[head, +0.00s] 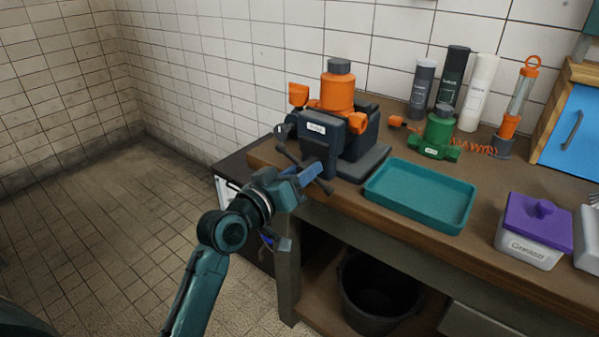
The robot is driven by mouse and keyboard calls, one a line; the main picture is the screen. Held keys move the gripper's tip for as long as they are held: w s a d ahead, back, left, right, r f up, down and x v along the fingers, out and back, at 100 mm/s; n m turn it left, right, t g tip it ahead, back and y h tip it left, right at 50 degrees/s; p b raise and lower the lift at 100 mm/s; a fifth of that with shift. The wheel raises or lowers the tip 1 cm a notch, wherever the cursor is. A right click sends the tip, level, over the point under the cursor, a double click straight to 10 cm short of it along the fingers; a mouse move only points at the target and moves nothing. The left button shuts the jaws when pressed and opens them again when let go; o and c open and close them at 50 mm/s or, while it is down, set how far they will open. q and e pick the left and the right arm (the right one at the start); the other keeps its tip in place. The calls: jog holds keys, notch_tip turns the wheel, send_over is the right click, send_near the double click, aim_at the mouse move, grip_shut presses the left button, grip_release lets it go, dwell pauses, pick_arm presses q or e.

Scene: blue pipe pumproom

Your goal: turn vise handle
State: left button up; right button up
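A dark grey vise (318,135) with a small white label stands on the left end of the wooden bench. An orange part with a grey cap (338,90) rises from the vise's top; I cannot tell whether its jaws clamp it. The dark vise handle (288,154) sticks out at the vise's front, slanting from upper left to lower right. My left gripper (312,172) is at the front of the vise, right by the handle and overlapping it in the head view. Its fingertips are partly lost against the dark handle, so grip and contact are unclear. My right gripper is out of view.
An empty teal tray (420,192) lies right of the vise. A green pump-like part (438,135), several bottles and a purple-lidded box (535,228) are farther right. A black bucket (378,290) sits below the bench. The tiled floor at left is clear.

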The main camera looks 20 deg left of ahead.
pick_arm(q)
grip_shut()
dwell(0.3)
jog(key=shift+m, duration=0.3)
